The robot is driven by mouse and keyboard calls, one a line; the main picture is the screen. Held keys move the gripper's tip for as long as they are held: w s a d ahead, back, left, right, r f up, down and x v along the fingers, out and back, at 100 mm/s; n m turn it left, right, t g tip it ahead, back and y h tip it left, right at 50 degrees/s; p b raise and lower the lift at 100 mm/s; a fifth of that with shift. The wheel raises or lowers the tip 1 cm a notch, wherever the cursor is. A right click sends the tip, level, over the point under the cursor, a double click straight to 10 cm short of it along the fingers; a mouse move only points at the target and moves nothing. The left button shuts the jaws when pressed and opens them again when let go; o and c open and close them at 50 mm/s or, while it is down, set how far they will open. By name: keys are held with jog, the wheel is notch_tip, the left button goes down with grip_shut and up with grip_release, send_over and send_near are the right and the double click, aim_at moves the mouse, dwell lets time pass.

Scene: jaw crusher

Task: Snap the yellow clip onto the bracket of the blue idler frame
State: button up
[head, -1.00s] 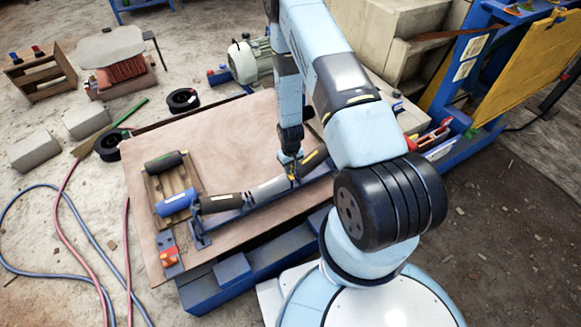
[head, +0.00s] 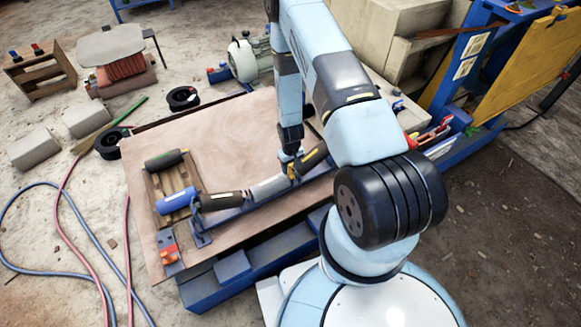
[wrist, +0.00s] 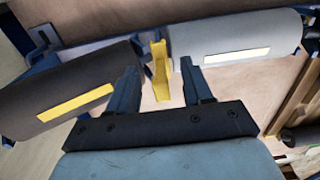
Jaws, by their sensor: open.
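The yellow clip (wrist: 160,72) is at the gap between the dark roller (wrist: 75,88) and the grey roller (wrist: 235,38) in the wrist view. Its upper end is at the bracket of the blue idler frame (head: 232,217); I cannot tell whether it is fully seated. My gripper (wrist: 158,80) is open, with one finger on each side of the clip and visible gaps between. In the head view my gripper (head: 291,170) is over the frame, between the grey and right-hand dark rollers; the clip is too small there to make out clearly.
A wooden rack holds a dark roller (head: 166,160) and a blue roller (head: 178,201) at the board's left. A red and grey block (head: 168,246) lies at the front left. The middle of the board (head: 225,140) is clear.

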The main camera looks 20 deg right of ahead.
notch_tip(320, 180, up, 14)
jog(key=shift+f, duration=0.25)
dwell(0.4)
jog(key=shift+f, duration=0.1)
jog(key=shift+c, duration=1.2)
jog(key=shift+w+f+m, duration=0.1)
jog(key=shift+f+m, duration=0.35)
jog(key=shift+m, duration=0.65)
jog(key=c, duration=0.3)
jog(key=shift+w+a+f+m, duration=0.15)
jog(key=shift+f+m, duration=0.4)
jog(key=shift+m, duration=0.65)
jog(key=c, duration=0.3)
jog(key=shift+w+f+m, duration=0.1)
jog(key=shift+f+m, duration=0.45)
jog(key=shift+m, duration=0.65)
grip_shut()
jog(key=shift+f, duration=3.05)
